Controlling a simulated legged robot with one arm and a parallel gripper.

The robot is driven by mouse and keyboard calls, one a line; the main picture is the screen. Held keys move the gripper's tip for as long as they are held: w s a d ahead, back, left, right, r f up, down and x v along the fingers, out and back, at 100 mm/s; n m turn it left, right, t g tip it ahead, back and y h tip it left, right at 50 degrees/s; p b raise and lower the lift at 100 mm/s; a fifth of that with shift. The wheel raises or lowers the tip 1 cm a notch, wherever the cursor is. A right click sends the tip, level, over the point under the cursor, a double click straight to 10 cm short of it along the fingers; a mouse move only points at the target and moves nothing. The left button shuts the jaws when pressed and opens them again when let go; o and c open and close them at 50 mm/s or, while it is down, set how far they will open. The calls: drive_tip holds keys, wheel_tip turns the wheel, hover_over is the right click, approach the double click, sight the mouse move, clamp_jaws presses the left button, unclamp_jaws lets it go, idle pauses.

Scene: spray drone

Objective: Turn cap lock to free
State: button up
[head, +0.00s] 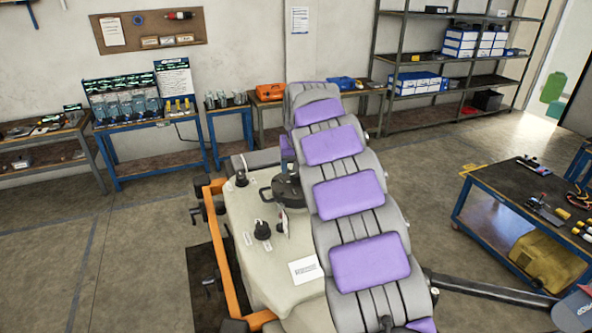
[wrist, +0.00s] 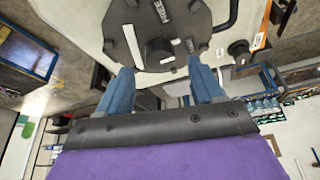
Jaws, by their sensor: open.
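The large dark round cap (head: 285,190) with notched edges sits on the cream tank (head: 238,215). In the wrist view the cap (wrist: 158,35) fills the top middle. It carries a raised grey block (wrist: 160,52), a white strip (wrist: 134,46) and a small white label (wrist: 161,11) whose word I cannot read surely. My gripper (wrist: 160,70) is open, its two blue fingers apart at the cap's near edge, one on each side of the block. In the head view my arm hides the gripper.
An orange frame (head: 222,255) runs along the left. Workbenches and shelves line the back wall; a blue table (head: 480,185) stands right.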

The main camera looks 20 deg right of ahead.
sight(296, 174)
drive_tip(key=shift+p+x, duration=0.35)
drive_tip(key=shift+x, duration=1.7)
drive_tip(key=c, duration=1.1)
drive_tip(key=shift+o, duration=0.2)
